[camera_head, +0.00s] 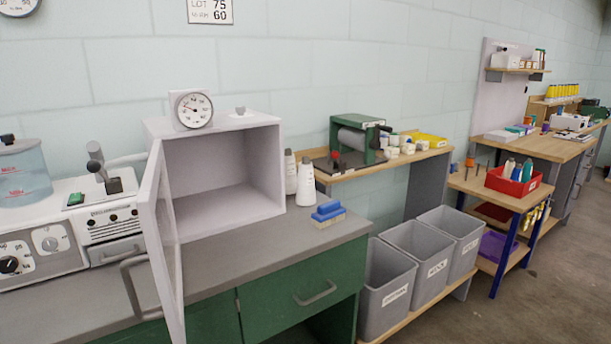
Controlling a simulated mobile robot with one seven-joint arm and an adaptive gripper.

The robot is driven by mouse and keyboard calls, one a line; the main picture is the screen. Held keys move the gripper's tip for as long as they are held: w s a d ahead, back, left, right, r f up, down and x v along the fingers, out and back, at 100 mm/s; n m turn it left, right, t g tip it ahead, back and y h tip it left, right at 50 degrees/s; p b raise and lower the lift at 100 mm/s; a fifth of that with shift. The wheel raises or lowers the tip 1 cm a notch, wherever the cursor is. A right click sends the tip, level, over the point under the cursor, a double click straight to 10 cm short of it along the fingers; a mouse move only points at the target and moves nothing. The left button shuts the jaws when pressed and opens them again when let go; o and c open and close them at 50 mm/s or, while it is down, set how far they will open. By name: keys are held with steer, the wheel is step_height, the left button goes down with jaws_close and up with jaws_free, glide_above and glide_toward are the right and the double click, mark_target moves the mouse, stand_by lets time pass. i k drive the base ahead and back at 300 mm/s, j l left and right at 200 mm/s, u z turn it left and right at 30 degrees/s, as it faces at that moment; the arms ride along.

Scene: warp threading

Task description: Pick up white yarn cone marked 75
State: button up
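Two white cone-like shapes stand on the grey counter, just right of the open cabinet. I cannot read a number on either, so I cannot tell if one is marked 75. My gripper is not in view.
A white cabinet (270,165) stands with its door (160,235) swung open; it is empty. A blue brush or block (328,212) lies near the counter's right end. Grey bins (384,285) stand below. A wall sign (210,11) reads LOT 75. Floor at right is clear.

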mark_target(290, 169)
steer(key=l+u, duration=0.1)
steer(key=u, duration=0.2)
steer(key=i+l+u, duration=0.1)
steer(key=l+u, duration=0.2)
steer(key=i+l+u, duration=0.1)
steer(key=l+u, duration=0.45)
steer(key=i+l+u, duration=0.1)
steer(key=l+u, duration=0.25)
steer(key=l, duration=0.95)
steer(key=l+u, duration=0.1)
steer(key=l, duration=2.4)
steer(key=i, duration=0.3)
